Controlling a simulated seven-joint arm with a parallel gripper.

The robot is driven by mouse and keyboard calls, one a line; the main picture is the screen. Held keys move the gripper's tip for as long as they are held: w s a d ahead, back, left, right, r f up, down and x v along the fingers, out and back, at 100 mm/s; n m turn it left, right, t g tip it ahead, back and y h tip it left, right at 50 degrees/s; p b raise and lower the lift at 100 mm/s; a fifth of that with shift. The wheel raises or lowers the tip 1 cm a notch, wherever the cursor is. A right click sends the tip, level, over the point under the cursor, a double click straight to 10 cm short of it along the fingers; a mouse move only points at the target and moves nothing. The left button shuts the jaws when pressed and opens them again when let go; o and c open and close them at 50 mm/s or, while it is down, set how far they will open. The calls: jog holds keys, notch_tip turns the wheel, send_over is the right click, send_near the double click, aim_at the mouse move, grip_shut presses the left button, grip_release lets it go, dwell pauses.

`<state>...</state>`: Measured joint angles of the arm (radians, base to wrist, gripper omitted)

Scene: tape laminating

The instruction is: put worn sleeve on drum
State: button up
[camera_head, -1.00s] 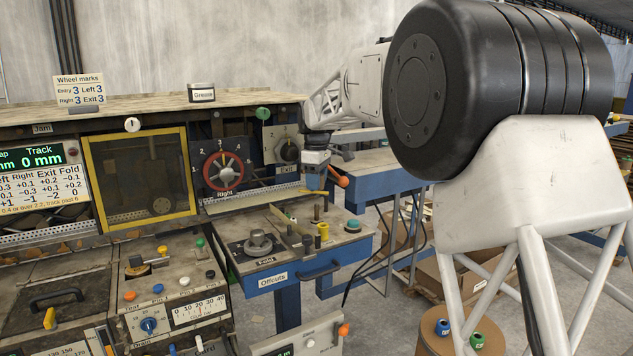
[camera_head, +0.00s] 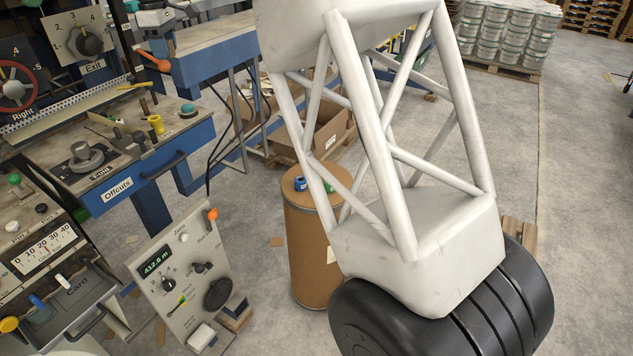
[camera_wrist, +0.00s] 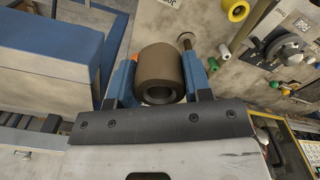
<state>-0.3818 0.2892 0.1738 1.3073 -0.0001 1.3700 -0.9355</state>
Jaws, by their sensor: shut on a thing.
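A brown cylindrical sleeve (camera_wrist: 158,65) with a grey-rimmed bore facing the camera is in the wrist view. My gripper (camera_wrist: 160,80) is shut on it, with one blue finger on each side. Which end of the sleeve is away from the camera is hidden. The brown drum (camera_head: 310,250) stands on the floor in the middle of the head view, partly behind my white arm link. A blue spool-like piece (camera_head: 299,183) and a green one (camera_head: 329,187) sit on its top. I cannot make out my gripper in the head view.
The machine bench with the Offcuts drawer (camera_head: 118,190) is at the left. A grey control panel (camera_head: 180,280) stands left of the drum. An open cardboard box (camera_head: 322,135) lies behind the drum.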

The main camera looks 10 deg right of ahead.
jog(key=w+d+f, duration=0.4)
jog(key=d+f, duration=0.6)
jog(key=w+d+f, duration=0.5)
jog(key=d+f, duration=0.5)
jog(key=d+f+n, duration=0.1)
jog(key=d+f, duration=1.9)
jog(key=shift+s+d+f+n, duration=0.15)
jog(key=shift+s+f+n, duration=0.05)
jog(key=shift+s+n, duration=0.25)
jog(key=shift+f, duration=0.1)
jog(key=shift+f, duration=3.05)
jog(key=shift+f, duration=1.85)
